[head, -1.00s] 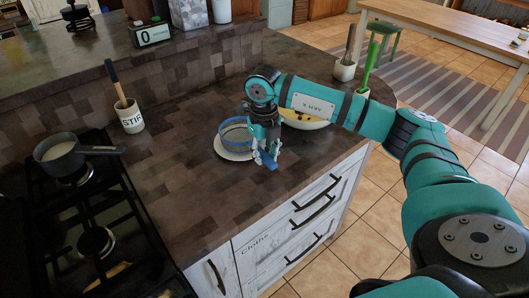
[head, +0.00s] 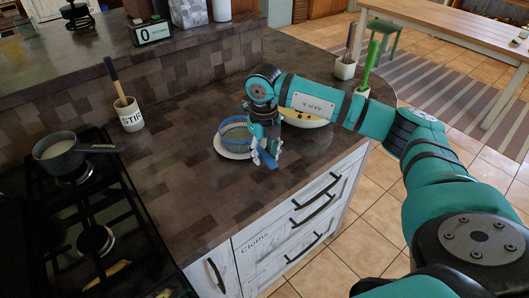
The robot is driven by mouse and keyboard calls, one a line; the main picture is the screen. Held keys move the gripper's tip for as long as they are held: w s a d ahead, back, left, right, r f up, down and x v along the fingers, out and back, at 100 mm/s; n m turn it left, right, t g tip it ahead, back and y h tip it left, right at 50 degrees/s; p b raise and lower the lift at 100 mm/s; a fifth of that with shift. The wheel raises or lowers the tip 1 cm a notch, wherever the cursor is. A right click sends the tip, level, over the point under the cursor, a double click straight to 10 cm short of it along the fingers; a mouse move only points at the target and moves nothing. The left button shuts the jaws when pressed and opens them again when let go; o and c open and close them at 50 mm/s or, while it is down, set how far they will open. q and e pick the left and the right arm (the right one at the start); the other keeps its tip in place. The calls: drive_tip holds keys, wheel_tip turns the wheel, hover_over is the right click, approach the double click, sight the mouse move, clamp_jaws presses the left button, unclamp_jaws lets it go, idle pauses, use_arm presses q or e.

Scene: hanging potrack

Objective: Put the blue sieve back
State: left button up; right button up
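The blue sieve (head: 236,131) sits on or just over a white plate (head: 226,152) on the dark countertop. Its blue handle (head: 268,160) points toward the counter's front edge. My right gripper (head: 265,153) reaches down from above at the handle, with its fingers on either side of it. The fingers look closed around the handle, though the contact is small in the picture. My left gripper is out of view.
A stove with a saucepan (head: 60,158) is at the left. Utensil pots (head: 130,116) stand at the back left and at the far right end. The counter's middle is clear.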

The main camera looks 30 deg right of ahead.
drive_tip(key=shift+o, duration=1)
drive_tip(key=shift+r, duration=0.2)
wheel_tip(320, 180, up, 12)
drive_tip(key=shift+f, duration=0.15)
drive_tip(key=shift+s+a, duration=0.1)
